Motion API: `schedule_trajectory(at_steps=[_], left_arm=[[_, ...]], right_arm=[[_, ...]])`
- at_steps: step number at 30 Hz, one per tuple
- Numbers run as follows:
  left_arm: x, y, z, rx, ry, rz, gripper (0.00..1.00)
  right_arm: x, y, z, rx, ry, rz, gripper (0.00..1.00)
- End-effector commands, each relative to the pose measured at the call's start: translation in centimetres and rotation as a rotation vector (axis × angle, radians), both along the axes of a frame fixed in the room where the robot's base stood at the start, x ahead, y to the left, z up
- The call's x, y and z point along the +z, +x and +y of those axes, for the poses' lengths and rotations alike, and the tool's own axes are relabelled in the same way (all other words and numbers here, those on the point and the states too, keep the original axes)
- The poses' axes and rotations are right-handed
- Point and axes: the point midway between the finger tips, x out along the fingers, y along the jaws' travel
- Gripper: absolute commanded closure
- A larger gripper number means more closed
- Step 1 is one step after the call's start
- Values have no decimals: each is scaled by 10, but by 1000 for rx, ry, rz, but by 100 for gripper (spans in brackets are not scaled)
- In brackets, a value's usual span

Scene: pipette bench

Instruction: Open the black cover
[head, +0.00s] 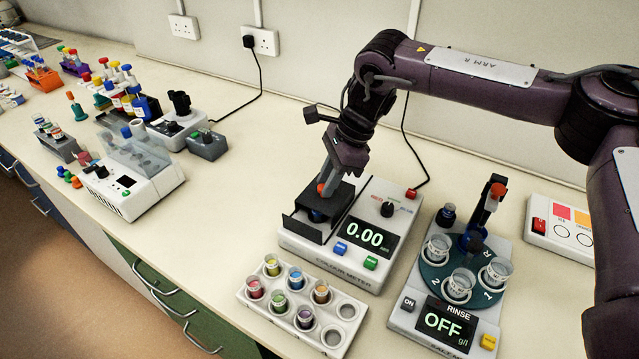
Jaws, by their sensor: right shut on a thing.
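The black cover (341,198) belongs to the white colour meter (331,262), near the middle of the head view. My right gripper (323,187) reaches down over it from above, with an orange part at its fingertips. It is shut at the cover; its jaws hide the exact grip point. The cover's dark plate stands above a black-walled bay (302,227), and a blue part (317,215) shows beneath the gripper. How far the cover is raised is hard to tell. The meter's display (366,239) reads 0.00. My left gripper is not in view.
A white rack (258,310) of coloured vials stands in front of the meter. A rinse station (408,306) reading OFF stands to its right. A black cable (408,150) runs down the wall behind.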

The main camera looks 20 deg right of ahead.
Motion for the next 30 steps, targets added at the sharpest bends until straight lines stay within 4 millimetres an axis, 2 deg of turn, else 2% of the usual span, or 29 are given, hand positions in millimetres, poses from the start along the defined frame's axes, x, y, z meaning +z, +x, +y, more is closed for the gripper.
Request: schedule_trajectory(at_steps=[1,3,10,16,24,25,30], left_arm=[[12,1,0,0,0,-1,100],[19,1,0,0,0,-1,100],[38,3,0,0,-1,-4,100],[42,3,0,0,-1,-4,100],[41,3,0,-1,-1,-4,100],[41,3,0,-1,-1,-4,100],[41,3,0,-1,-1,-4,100]], right_arm=[[7,9,-8,-6,1,0,100],[7,20,-18,-5,1,0,100],[5,45,-44,-2,2,1,100],[2,53,-53,1,2,-3,100],[1,53,-53,3,2,-3,100],[1,53,-53,2,2,-3,76],[1,53,-53,2,2,-3,55]])
